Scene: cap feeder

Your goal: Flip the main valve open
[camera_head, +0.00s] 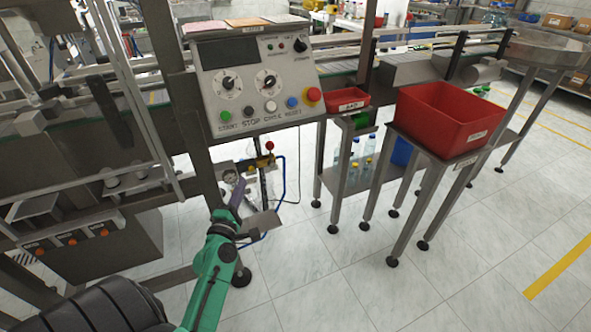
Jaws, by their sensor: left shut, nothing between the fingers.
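A small valve assembly hangs below the control panel, with a yellow part (262,161), a red knob (269,146) above it and a round gauge (229,176) to its left. A blue hose (283,178) runs down from it on the right. I cannot tell which part is the main valve's handle or how it is turned. My left gripper (239,184) is shut and empty, pointing up just below the yellow part and close to the gauge. I cannot tell if it touches anything. My right gripper is not in view.
The control panel (230,98) with knobs and buttons overhangs the valve area. A steel leg (200,150) stands just left of the gripper. A red bin (440,108) on a steel stand is at the right. Open tiled floor (330,280) lies in front.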

